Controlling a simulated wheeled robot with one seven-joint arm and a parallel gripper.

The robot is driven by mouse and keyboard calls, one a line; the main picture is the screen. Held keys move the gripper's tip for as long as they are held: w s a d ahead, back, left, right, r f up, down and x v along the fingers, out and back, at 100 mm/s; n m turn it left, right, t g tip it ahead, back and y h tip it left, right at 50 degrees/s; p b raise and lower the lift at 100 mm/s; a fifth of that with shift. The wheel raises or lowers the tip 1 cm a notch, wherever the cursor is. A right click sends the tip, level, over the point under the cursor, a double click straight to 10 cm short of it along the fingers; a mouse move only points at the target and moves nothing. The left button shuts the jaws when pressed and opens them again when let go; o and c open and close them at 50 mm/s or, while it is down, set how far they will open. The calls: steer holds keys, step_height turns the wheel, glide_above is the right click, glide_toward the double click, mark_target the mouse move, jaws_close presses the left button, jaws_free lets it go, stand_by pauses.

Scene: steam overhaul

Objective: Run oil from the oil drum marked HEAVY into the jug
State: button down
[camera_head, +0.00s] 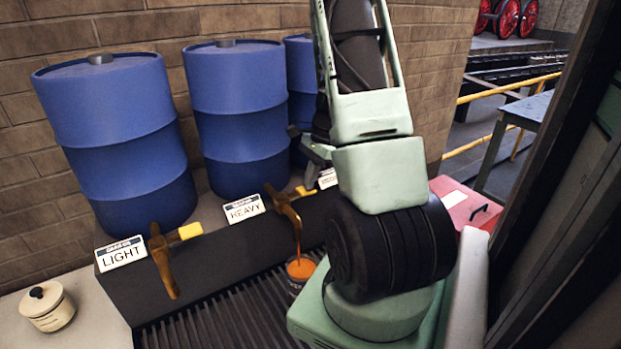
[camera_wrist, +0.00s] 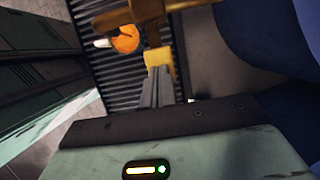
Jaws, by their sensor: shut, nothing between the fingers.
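The blue drum (camera_head: 240,115) stands behind the sign HEAVY (camera_head: 244,208). Its brass tap (camera_head: 285,210) shows a yellow lever (camera_head: 306,191) turned out to the right. A thin stream of orange oil (camera_head: 298,238) falls from the spout into the jug (camera_head: 299,272). The jug stands on the slatted grate under the tap, with orange oil showing inside; my arm partly covers its right side. In the wrist view the jug (camera_wrist: 124,40) sits beyond the lever (camera_wrist: 160,62). My gripper (camera_wrist: 157,78) is shut and empty, its tips close to the lever; contact is unclear.
The LIGHT drum (camera_head: 117,145) and its tap (camera_head: 162,262) with a yellow lever stand at left. A third blue drum (camera_head: 300,75) is partly hidden by my arm. A lidded cream pot (camera_head: 48,307) stands front left. A red box (camera_head: 463,204) lies right of my arm.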

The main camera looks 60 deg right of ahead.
steer(key=r+p, duration=0.4)
steer(key=r, duration=0.1)
steer(key=shift+s+d, duration=0.1)
steer(key=shift+d, duration=0.1)
step_height(320, 180, up, 9)
steer(key=b, duration=0.2)
steer(key=shift+s+d+b, duration=0.3)
steer(key=shift+d, duration=0.15)
steer(key=shift+f, duration=0.1)
steer(key=w+a+f+n+g+b, duration=0.1)
steer(key=w+a+n, duration=0.25)
steer(key=a, duration=0.55)
steer(key=w+a+f+n+g+b, duration=0.1)
steer(key=w+a+n, duration=0.1)
steer(key=a+n, duration=0.45)
steer(key=w+a+f+n, duration=0.1)
steer(key=w+a+n, duration=0.15)
steer(key=a, duration=0.75)
steer(key=s+a+f+n+h+b, duration=0.1)
steer(key=s+a+f+n, duration=0.1)
steer(key=s+a+n, duration=0.6)
steer(key=s+a+f+n+h+b, duration=0.1)
steer(key=s+a+n+b, duration=0.1)
steer(key=s+a+n, duration=0.6)
steer(key=a+n, duration=0.3)
steer(key=a, duration=0.4)
steer(key=shift+s+a+f+h, duration=0.4)
